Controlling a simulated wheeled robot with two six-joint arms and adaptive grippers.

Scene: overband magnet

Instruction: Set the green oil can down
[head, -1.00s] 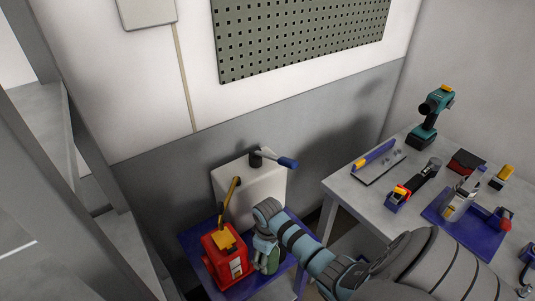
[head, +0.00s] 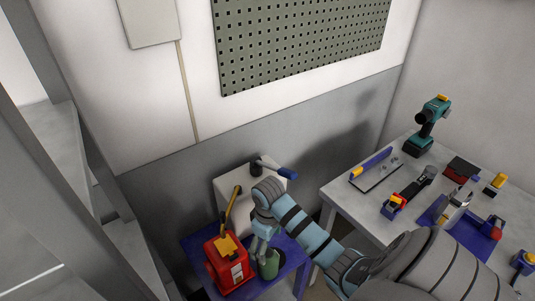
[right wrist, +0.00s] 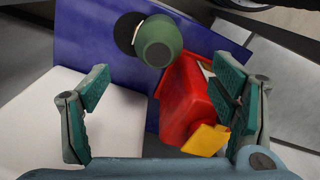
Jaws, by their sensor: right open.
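The green oil can (head: 269,265) stands on the blue top (head: 198,250) of a small stand, just right of a red can (head: 229,265). In the right wrist view the green can (right wrist: 158,42) shows beyond the fingertips, on the blue surface and close beside the red can (right wrist: 185,95). My right gripper (head: 262,242) is above the green can and hides part of it in the head view. In the right wrist view its jaws (right wrist: 163,110) are wide apart with nothing gripped. My left gripper is in no view.
A pale tank (head: 231,187) with a blue-handled lever (head: 282,171) stands behind the cans. A grey workbench (head: 335,195) with a drill (head: 428,125) and several tools is on the right. Grey shelving (head: 85,200) is on the left.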

